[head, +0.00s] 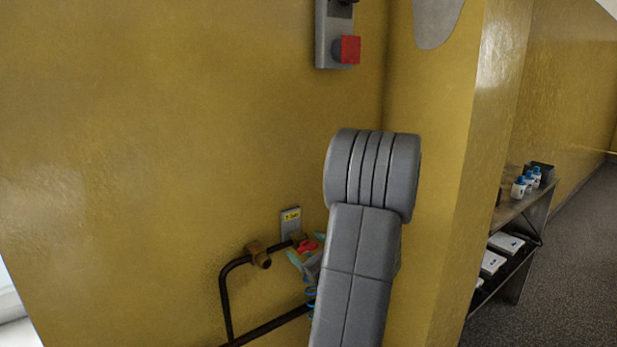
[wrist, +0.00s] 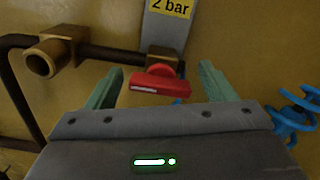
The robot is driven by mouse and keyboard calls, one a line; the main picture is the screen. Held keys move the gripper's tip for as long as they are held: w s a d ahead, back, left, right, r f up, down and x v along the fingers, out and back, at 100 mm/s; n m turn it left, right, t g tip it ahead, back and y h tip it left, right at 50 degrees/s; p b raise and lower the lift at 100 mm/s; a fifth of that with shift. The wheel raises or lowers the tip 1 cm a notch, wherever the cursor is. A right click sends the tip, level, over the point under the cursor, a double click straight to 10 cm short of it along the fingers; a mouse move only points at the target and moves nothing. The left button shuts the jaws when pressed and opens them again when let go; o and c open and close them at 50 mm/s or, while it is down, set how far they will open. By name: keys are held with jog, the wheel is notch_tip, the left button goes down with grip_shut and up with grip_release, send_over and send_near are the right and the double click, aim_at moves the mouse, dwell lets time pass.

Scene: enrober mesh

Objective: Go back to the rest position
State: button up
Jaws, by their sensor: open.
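My gripper (wrist: 161,69) is open in the wrist view, its two green fingers apart on either side of a red valve handle (wrist: 158,87). The handle sits on a brass fitting on the dark pipe (wrist: 110,52); I cannot tell whether a finger touches it. Nothing is seen held. In the head view my gripper (head: 306,252) is low at the wall, partly hidden by my grey arm. The red handle (head: 307,246) shows there as a small patch.
A "2 bar" plate (head: 291,222) is above the pipe (head: 228,290). A blue coiled hose (wrist: 290,115) hangs close to the right of my gripper. A shelf (head: 520,208) with bottles stands right; floor beyond is clear.

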jog(key=n, duration=0.2)
jog(key=shift+n, duration=0.3)
jog(key=shift+s+n, duration=0.15)
jog(key=shift+n, duration=0.25)
jog(key=b+v, duration=0.2)
jog(key=v, duration=1.1)
jog(key=shift+d, duration=0.2)
jog(key=shift+s, duration=0.15)
